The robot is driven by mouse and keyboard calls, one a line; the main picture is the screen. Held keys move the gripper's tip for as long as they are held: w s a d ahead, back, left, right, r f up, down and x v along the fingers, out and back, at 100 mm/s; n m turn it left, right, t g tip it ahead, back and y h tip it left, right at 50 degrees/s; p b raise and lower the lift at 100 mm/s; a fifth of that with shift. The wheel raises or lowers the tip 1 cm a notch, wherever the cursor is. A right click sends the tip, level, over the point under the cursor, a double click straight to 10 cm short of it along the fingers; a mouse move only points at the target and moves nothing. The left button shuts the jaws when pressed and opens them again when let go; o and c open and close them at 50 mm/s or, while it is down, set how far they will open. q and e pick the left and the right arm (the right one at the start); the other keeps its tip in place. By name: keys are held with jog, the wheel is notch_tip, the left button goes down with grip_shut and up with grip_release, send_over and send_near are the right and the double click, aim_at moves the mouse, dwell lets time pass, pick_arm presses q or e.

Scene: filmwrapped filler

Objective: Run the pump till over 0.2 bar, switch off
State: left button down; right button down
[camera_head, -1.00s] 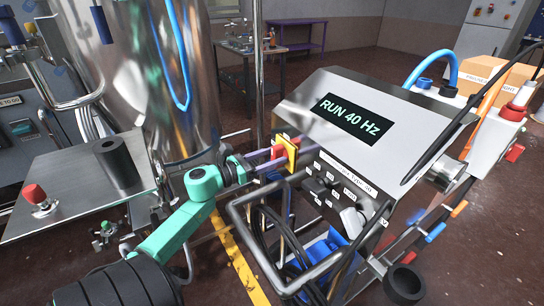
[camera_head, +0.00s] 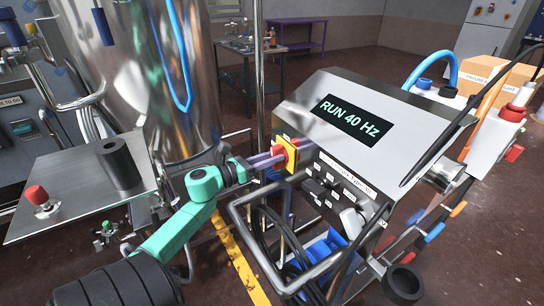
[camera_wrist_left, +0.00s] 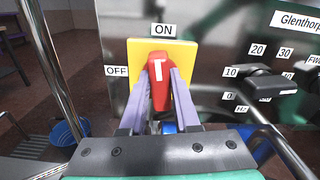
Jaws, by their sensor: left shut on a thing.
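The pump's control box (camera_head: 340,150) has a dark display (camera_head: 350,118) that reads "RUN 40 Hz". A red rotary switch (camera_head: 290,150) sits on a yellow plate (camera_head: 291,141) at the box's left edge. My left gripper (camera_head: 278,157) is shut on this switch. In the left wrist view, the red handle (camera_wrist_left: 158,80) stands upright between the two purple fingers, towards the "ON" label (camera_wrist_left: 163,30); "OFF" (camera_wrist_left: 117,70) is at its left. A black speed knob (camera_wrist_left: 265,83) with numbers around it is to the right. I see no readable bar value. My right gripper is not in view.
A bent metal tube frame (camera_head: 250,200) surrounds the box's lower left. A steel tank (camera_head: 180,80) stands close left of my left gripper. A metal side table (camera_head: 75,185) holds a black cylinder (camera_head: 119,162). Hoses and a cardboard box (camera_head: 485,72) are at the right.

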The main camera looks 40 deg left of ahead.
pick_arm(q)
jog(key=n+p, duration=0.1)
jog(key=n, duration=0.2)
jog(key=shift+a+r+n+p, duration=0.1)
jog(key=shift+n+p, duration=0.2)
jog(key=shift+a+f+n+p, duration=0.15)
jog(key=shift+n+p, duration=0.95)
jog(key=shift+n, duration=1)
jog(key=shift+f+n+p, duration=0.15)
jog(key=shift+n+p, duration=0.95)
jog(key=shift+n, duration=1)
jog(key=shift+a+f+n+p, duration=0.15)
jog(key=shift+n+p, duration=0.95)
jog(key=shift+n, duration=1)
jog(key=shift+d, duration=0.1)
jog(key=c, duration=0.6)
grip_release()
jog(key=shift+c, duration=0.2)
